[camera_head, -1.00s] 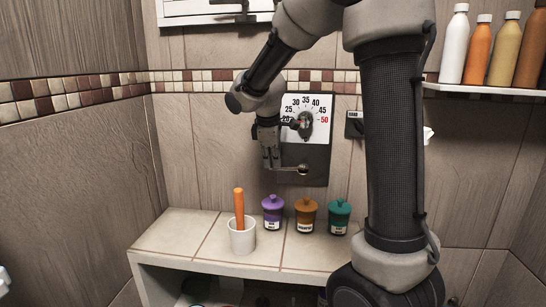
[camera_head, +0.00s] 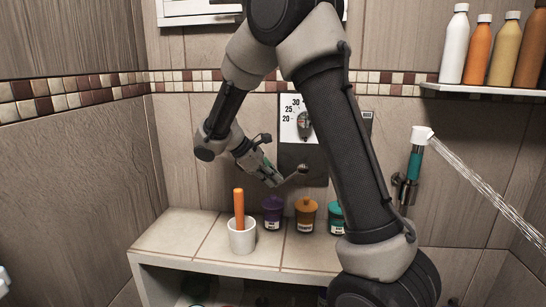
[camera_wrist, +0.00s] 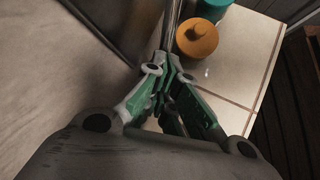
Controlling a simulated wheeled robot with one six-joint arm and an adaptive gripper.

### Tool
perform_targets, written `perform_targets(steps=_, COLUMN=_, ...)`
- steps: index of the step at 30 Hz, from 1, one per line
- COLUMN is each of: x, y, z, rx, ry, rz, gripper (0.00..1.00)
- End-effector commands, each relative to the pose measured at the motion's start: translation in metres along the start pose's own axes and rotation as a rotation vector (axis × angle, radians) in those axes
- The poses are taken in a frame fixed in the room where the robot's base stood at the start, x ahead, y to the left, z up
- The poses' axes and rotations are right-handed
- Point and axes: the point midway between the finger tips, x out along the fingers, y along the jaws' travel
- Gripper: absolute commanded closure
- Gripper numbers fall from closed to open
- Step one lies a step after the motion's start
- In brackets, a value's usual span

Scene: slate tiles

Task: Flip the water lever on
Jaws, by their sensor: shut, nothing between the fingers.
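The control panel (camera_head: 288,155) with its white temperature dial is on the back wall, partly hidden by my arm. The water lever (camera_head: 292,177) is a thin metal handle low on the panel, slanting down to the left from its pivot. My gripper (camera_head: 279,183) is shut and empty at the lever's outer end; I cannot tell whether they touch. In the wrist view my gripper (camera_wrist: 168,65) has its fingers together beside a metal rod (camera_wrist: 174,28), apparently the lever. Water (camera_head: 485,185) sprays to the lower right from the white shower head (camera_head: 421,136).
Below the panel, a tiled bench (camera_head: 178,238) holds a white cup (camera_head: 242,238) with an orange stick, a purple jar (camera_head: 272,215), an orange jar (camera_head: 306,216) and a teal jar (camera_head: 337,220). A wall shelf (camera_head: 490,91) holds several bottles at the upper right.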

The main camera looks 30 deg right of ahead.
Motion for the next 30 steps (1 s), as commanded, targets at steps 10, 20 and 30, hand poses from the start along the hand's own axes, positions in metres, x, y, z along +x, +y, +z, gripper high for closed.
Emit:
perform_targets(steps=10, x=0.012, y=-0.004, z=-0.003, rx=-0.042, ry=-0.119, rz=0.000, gripper=1.00)
perform_targets(steps=20, x=0.013, y=-0.004, z=-0.003, rx=-0.047, ry=-0.136, rz=-0.001, gripper=1.00)
perform_targets(steps=30, x=0.010, y=-0.004, z=-0.002, rx=-0.046, ry=-0.134, rz=0.000, gripper=1.00)
